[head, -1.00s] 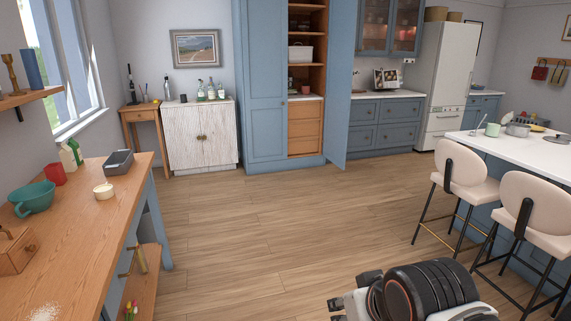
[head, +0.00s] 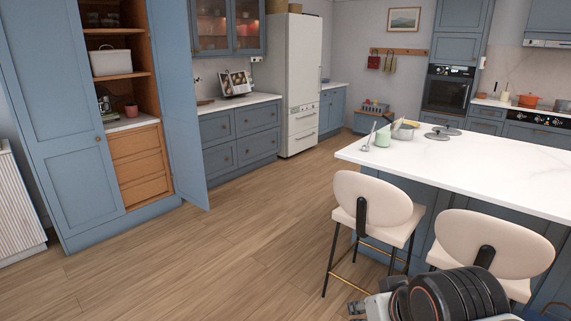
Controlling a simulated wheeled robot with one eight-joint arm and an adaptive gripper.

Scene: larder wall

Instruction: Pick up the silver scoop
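A thin silver utensil (head: 369,135) stands tilted at the left end of the white island top, next to a pale green mug (head: 383,137). It may be the silver scoop, but it is too small to be sure. I cannot tell whether it rests in the mug or behind it. Part of my gripper (head: 358,307) shows low in the picture at the bottom edge, in front of the stools and far from the utensil. Its fingers are mostly cut off or hidden, so its opening does not show.
The island (head: 480,170) also bears a pot (head: 404,131) and dark lids (head: 438,136). Two cream stools (head: 372,199) stand along its near side. A tall blue larder (head: 62,120) is open at left, its door (head: 184,110) swung out. The wooden floor between is clear.

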